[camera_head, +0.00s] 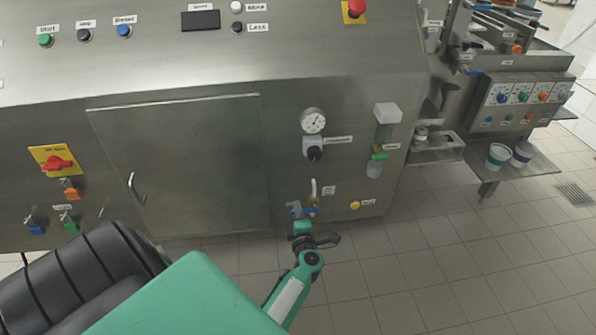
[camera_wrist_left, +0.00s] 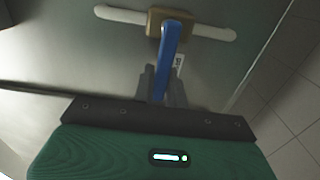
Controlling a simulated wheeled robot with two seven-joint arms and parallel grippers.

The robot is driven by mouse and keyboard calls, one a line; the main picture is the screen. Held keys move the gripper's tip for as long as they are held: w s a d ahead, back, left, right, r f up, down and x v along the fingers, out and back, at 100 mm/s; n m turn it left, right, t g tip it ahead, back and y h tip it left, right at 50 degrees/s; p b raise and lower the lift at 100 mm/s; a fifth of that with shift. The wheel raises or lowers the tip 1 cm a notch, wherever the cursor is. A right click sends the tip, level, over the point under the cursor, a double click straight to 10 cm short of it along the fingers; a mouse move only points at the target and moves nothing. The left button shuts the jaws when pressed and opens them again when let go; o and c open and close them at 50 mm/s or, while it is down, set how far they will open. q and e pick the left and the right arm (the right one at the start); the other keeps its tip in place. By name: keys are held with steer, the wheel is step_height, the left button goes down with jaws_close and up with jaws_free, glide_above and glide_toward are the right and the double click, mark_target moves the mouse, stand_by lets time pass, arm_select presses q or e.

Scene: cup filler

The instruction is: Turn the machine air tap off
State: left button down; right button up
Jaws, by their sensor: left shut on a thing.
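The air tap has a blue lever handle (camera_wrist_left: 170,50) on a brass-coloured body (camera_wrist_left: 171,22) with a pale hose. In the head view the blue handle (camera_head: 296,208) sits low on the machine's front panel, below the pressure gauge (camera_head: 313,121). In the wrist view the lever points down from the body into my left gripper (camera_wrist_left: 161,85). My left gripper also shows in the head view (camera_head: 301,222), right at the tap. It is shut on the blue lever, with its fingertips around the lever's lower end. My right gripper is in neither view.
A black knob (camera_head: 314,154) and a filter unit (camera_head: 385,135) are above and right of the tap. A yellow button (camera_head: 355,205) is close on the right. A cabinet door with a handle (camera_head: 133,187) is left. Cups (camera_head: 499,156) stand on a shelf at far right.

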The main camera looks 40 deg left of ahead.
arm_select(q)
steer(key=shift+s+d+f, duration=0.1)
steer(key=shift+f, duration=0.15)
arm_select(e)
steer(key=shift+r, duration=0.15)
arm_select(q)
steer(key=c, duration=1.4)
jaws_free()
steer(key=shift+c, duration=0.2)
steer(key=shift+r, duration=0.15)
